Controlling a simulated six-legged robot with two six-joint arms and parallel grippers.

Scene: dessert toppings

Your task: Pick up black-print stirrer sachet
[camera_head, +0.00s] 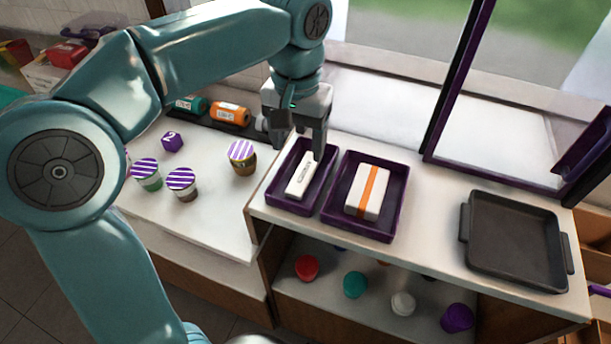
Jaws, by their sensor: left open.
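A white sachet with small black print (303,176) lies in the left purple tray (272,196). My left gripper (300,151) points down above the far part of this tray, with its fingers near the sachet's far end. It is open. The sachet's far end is partly hidden behind a finger, and I cannot tell whether they touch. My right gripper is not in view.
A second purple tray (355,228) holds a white pack with an orange band (367,192). A dark empty tray (515,240) stands at the right. Striped-lid cups (242,157) stand at the left. Several coloured round items, including a red one (306,267), sit on the shelf below.

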